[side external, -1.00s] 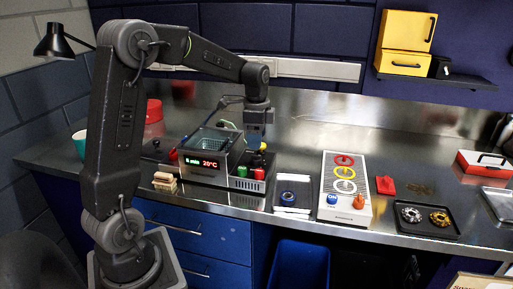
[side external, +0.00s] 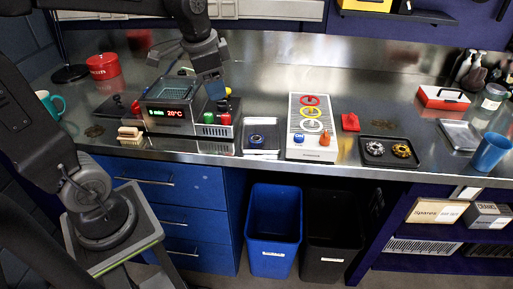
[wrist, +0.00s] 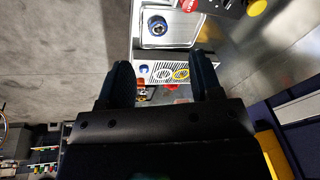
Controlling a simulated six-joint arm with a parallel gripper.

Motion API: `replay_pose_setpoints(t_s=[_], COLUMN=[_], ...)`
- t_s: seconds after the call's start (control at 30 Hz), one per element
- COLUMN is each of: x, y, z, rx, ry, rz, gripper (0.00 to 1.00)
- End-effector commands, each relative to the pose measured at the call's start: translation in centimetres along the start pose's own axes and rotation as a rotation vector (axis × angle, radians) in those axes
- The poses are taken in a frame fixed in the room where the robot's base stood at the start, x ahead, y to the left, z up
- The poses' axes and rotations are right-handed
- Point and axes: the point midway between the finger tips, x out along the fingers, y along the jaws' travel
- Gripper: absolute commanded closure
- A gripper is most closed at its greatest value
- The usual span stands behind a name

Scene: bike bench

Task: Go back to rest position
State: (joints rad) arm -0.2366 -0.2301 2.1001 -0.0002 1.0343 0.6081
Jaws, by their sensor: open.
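My gripper (side external: 213,90) hangs from my arm over the right part of the bench-top machine in the side view. In the wrist view its two dark fingers (wrist: 162,82) stand apart with nothing between them. The gripper is open and empty. The machine (side external: 180,122) is a metal box with a basket on top, a lit display reading 20°C, and red and green buttons. The gripper partly hides the things behind it.
A white tray with a blue ring (side external: 257,139) and a panel with coloured rings (side external: 312,128) lie right of the machine. Further right are a red cloth (side external: 350,122) and a black tray (side external: 388,152). A red pot (side external: 103,66) stands at the left. Blue and black bins stand below.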

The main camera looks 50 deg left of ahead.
Motion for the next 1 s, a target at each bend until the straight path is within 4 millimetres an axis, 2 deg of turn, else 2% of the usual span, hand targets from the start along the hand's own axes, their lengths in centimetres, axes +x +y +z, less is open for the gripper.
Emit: replay_pose_setpoints(t_s=[0.03,0.2,0.4,0.57,1.0], x=[-0.9,-2.0,-1.9,-1.8,-1.8], y=[2.1,7.1,10.2,10.8,10.8], z=[1.0,4.2,6.8,7.4,7.3], rx=[-0.043,-0.215,-0.347,-0.382,-0.383], ry=[0.042,0.162,0.250,0.269,0.268], rz=[-0.015,-0.024,-0.003,0.005,0.005], gripper=[0.41,0.41,0.41,0.41,0.41])
